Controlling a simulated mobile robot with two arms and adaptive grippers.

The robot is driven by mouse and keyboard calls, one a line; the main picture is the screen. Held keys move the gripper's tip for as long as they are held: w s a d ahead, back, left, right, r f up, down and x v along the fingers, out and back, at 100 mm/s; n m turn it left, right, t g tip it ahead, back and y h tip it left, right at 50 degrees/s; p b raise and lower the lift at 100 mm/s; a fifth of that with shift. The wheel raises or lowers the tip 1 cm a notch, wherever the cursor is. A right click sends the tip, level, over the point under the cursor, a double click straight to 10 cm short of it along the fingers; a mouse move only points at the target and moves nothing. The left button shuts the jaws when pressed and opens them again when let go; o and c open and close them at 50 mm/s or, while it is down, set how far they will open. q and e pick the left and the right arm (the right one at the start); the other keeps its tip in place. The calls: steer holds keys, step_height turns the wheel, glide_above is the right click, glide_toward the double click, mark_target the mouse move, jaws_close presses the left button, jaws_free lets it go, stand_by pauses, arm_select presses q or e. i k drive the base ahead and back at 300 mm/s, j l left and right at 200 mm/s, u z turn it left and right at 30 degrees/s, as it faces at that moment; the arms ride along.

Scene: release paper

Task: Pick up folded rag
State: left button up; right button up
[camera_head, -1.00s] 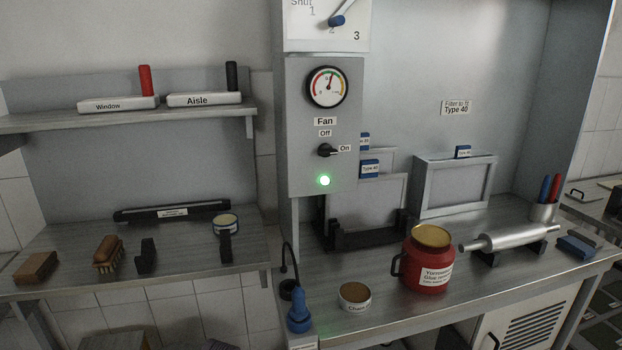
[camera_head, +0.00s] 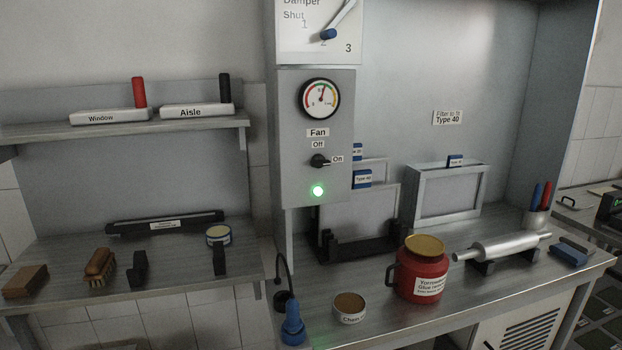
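I cannot make out a folded rag for certain in this view. A small flat blue item (camera_head: 568,256) with a dark grey piece beside it lies at the right end of the bench, too small to tell what it is. Neither of my grippers shows in the head view.
The steel bench (camera_head: 400,318) holds a red jar (camera_head: 421,280), a round tin (camera_head: 350,306), a metal roller (camera_head: 502,246), a blue-handled tool (camera_head: 292,325) and a pen cup (camera_head: 536,219). The left lower shelf (camera_head: 180,262) holds a brown block (camera_head: 25,281), a brush (camera_head: 99,266) and black holders.

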mark_target(571, 255)
steer(key=i+j+u, duration=0.1)
steer(key=u, duration=0.15)
steer(key=i+u, duration=0.15)
steer(key=u, duration=0.15)
steer(key=z, duration=2.1)
